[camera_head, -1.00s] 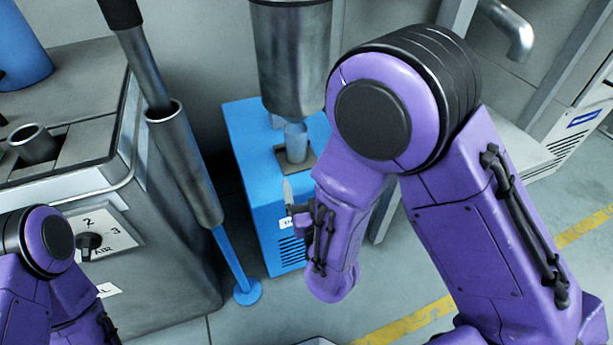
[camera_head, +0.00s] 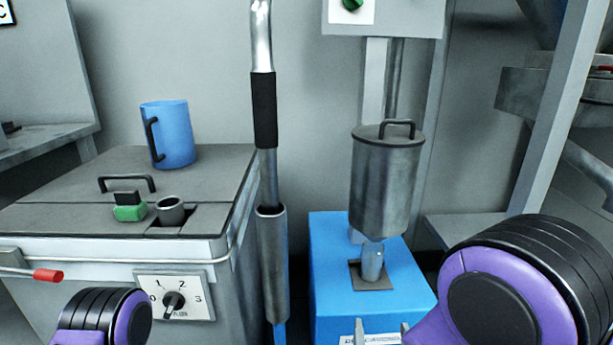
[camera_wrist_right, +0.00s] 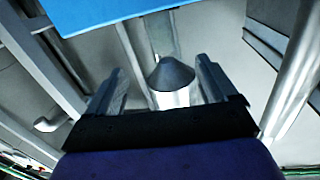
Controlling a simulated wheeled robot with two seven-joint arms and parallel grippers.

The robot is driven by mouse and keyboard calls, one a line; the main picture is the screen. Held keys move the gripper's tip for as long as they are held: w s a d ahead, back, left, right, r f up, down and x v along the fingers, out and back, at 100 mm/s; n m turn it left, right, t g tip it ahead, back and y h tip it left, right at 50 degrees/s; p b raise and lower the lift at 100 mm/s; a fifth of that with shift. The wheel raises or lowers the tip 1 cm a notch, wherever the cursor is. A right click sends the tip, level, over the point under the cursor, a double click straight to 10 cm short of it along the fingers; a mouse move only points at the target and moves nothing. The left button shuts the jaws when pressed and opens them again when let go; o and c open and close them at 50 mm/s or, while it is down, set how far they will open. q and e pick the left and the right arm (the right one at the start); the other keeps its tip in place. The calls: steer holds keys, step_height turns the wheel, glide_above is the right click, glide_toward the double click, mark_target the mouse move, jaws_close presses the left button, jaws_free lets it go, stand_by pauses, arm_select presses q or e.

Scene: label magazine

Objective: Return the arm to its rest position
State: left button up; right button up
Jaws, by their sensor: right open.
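My right gripper (camera_head: 382,331) shows only at the bottom edge of the head view, its two grey fingertips apart in front of the blue box (camera_head: 330,262). In the right wrist view the gripper (camera_wrist_right: 158,88) has its fingers spread. A grey metal cylinder with a dark conical end (camera_wrist_right: 172,76) shows between them, and no finger touches it as far as I can see. My right arm's purple and black joint fills the bottom right of the head view. Part of my left arm shows at the bottom left; its gripper is out of view.
A lidded metal canister (camera_head: 384,187) stands above the blue box. A steel pole (camera_head: 273,250) rises left of it. A grey cabinet (camera_head: 60,228) carries a blue mug (camera_head: 174,135), a green-based block (camera_head: 129,211) and a dial (camera_head: 173,300). A grey post (camera_head: 555,110) stands at right.

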steer(key=s+d+f+m+g, duration=0.2)
steer(key=s+d+f+g, duration=0.2)
steer(key=f, duration=0.5)
steer(key=s+d+f+m+g, duration=0.1)
steer(key=s+d+f+g, duration=0.35)
steer(key=f, duration=0.45)
steer(key=s+d+f+m+g+h+p, duration=0.1)
steer(key=s+d+f+g, duration=0.3)
steer(key=s, duration=0.5)
steer(key=s+d+f+m+g, duration=0.1)
steer(key=s+d+f+g, duration=0.15)
steer(key=s+f, duration=0.4)
step_height(320, 180, up, 34)
steer(key=p, duration=3.3)
steer(key=shift+s+d+r+t+h, duration=0.15)
steer(key=shift+s+d+t+h, duration=0.15)
steer(key=shift+s, duration=0.05)
